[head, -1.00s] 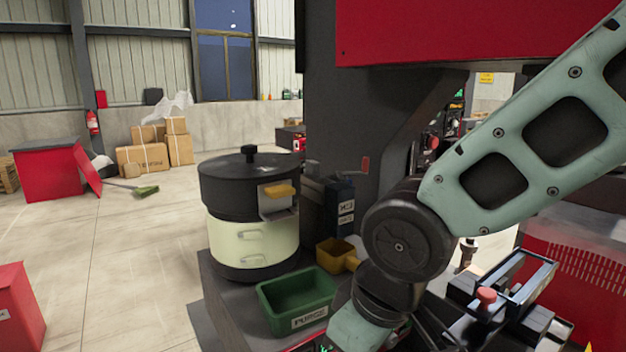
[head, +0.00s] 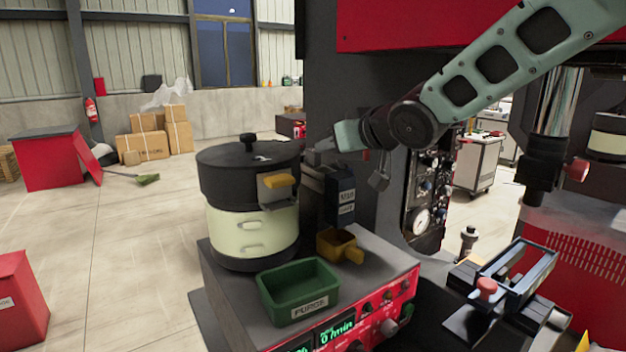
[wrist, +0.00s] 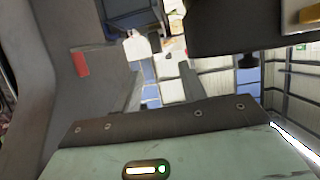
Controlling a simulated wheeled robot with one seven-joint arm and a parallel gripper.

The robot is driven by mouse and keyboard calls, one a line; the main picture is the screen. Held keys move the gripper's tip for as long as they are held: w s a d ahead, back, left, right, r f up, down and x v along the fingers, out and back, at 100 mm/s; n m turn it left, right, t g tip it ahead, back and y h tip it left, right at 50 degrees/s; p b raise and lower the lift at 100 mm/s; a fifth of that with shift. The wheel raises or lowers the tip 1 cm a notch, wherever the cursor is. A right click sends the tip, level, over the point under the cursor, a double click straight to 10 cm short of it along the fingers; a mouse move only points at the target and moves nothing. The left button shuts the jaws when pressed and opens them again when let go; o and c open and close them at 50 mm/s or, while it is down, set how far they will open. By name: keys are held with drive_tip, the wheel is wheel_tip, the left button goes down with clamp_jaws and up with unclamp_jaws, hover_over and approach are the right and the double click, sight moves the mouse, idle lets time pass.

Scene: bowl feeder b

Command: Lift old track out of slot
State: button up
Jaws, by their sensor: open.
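My gripper (head: 313,157) is raised at the right side of the black-lidded bowl feeder (head: 250,180), above a dark block with white labels (head: 340,196). In the wrist view my gripper (wrist: 160,85) shows two grey fingers apart, with nothing seen between them. A black rail-like fixture with a red knob (head: 487,288) stands at the lower right, well away from my gripper. I cannot tell for sure which part is the old track or its slot. A grey bracket with a yellow piece (head: 277,186) sits on the bowl's side.
A green bin marked PURGE (head: 300,290) and a yellow scoop (head: 340,246) stand on the grey machine top, above a red control panel (head: 365,325). A dark column (head: 340,80) rises behind the arm. A vertical cylinder (head: 555,110) hangs at right. Open floor lies left.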

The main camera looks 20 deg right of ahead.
sight(314, 150)
drive_tip(key=b+x, duration=0.1)
drive_tip(key=x, duration=0.3)
drive_tip(key=shift+w+a+f, duration=0.1)
drive_tip(key=shift+w+f, duration=0.1)
drive_tip(key=shift+w, duration=0.05)
drive_tip(key=shift+d+p+x, duration=0.15)
drive_tip(key=shift+p+x, duration=0.25)
drive_tip(key=shift+x, duration=0.9)
drive_tip(key=shift+d+p+x, duration=0.1)
drive_tip(key=shift+p+x, duration=0.25)
drive_tip(key=shift+x, duration=1)
clamp_jaws()
